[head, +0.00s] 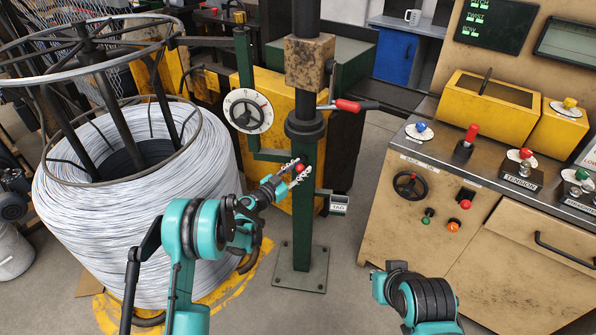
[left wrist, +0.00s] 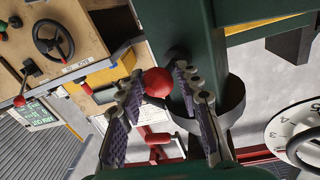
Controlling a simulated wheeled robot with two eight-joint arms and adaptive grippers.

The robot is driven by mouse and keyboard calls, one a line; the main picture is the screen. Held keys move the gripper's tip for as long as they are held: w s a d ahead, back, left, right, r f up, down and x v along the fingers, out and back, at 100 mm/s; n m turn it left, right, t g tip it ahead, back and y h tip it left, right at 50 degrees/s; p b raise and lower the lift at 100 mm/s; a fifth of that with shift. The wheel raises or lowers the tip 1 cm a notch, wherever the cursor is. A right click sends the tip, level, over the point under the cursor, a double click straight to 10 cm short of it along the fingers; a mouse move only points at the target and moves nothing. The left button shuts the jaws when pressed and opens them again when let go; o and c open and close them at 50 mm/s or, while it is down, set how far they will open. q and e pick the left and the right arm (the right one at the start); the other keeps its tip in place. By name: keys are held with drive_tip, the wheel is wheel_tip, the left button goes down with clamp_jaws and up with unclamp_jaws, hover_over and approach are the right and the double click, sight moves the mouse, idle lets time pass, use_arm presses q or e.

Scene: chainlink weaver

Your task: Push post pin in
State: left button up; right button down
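The post pin shows as a red ball knob (head: 300,168) on the side of the dark green post (head: 303,225). In the left wrist view the red knob (left wrist: 158,82) sits between my left fingertips, with a finger close against each side. My left gripper (head: 297,170) reaches it from the left in the head view; its fingers (left wrist: 158,78) look shut on the knob. The pin's shaft is hidden, so its depth in the post cannot be seen.
A large wire coil (head: 130,215) stands left of the post. A dial (head: 248,111) and a red-handled lever (head: 355,105) are above the knob, and a small tag (head: 338,204) hangs below it. A control cabinet (head: 480,225) stands right. Bare floor lies between.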

use_arm(q)
drive_tip(key=shift+o, duration=0.6)
drive_tip(key=shift+w+d+f, duration=0.1)
drive_tip(key=shift+d, duration=0.1)
drive_tip(key=shift+a, duration=0.1)
drive_tip(key=v, duration=1.2)
